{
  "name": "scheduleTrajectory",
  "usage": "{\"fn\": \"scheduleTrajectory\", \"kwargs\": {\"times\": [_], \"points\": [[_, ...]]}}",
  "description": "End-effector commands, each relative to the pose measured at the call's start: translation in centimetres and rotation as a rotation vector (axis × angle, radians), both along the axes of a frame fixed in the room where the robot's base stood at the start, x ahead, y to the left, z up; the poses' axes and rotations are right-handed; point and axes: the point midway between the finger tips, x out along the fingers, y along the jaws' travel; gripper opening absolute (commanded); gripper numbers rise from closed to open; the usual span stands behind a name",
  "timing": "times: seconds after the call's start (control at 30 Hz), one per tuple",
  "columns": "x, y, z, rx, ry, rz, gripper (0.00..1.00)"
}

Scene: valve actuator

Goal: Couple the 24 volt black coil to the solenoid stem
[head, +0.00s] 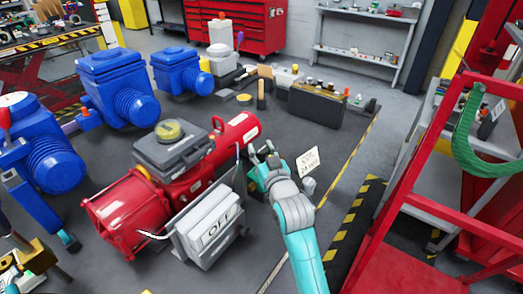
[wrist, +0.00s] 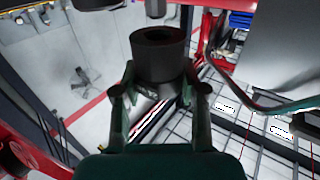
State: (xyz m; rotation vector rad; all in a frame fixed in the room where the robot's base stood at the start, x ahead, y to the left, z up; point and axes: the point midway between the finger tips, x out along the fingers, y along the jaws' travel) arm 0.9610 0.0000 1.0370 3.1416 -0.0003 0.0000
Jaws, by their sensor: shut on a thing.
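My gripper (wrist: 160,95) is shut on the black coil (wrist: 158,62), a short dark cylinder with a round opening in its upper end. In the wrist view a grey metal stem end (wrist: 155,8) shows at the top edge, just above the coil's opening and a little left of its middle. A gap shows between them; the rest of the stem is cut off. In the head view my gripper (head: 264,163) is beside the red valve actuator (head: 130,212), right of its grey-black top housing (head: 175,145). The coil is too small to make out there.
A grey box marked OFF (head: 210,230) stands on the actuator's near side. A sign reading coil 24 volts (head: 308,162) is right of my gripper. Blue actuators (head: 115,85) stand at left. A red frame (head: 400,170) stands at right. A cable (wrist: 245,100) runs right of the coil.

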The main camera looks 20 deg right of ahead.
Motion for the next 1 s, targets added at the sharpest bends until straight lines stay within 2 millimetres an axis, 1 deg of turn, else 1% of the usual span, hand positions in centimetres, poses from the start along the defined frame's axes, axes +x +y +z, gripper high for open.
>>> {"fn": "scheduleTrajectory", "kwargs": {"times": [0.53, 1.0], "points": [[-0.01, 0.0, 0.01, 0.0, -0.001, 0.0, 0.03], [0.01, 0.0, -0.88, 0.0, 0.0, 0.0, 0.03]]}}
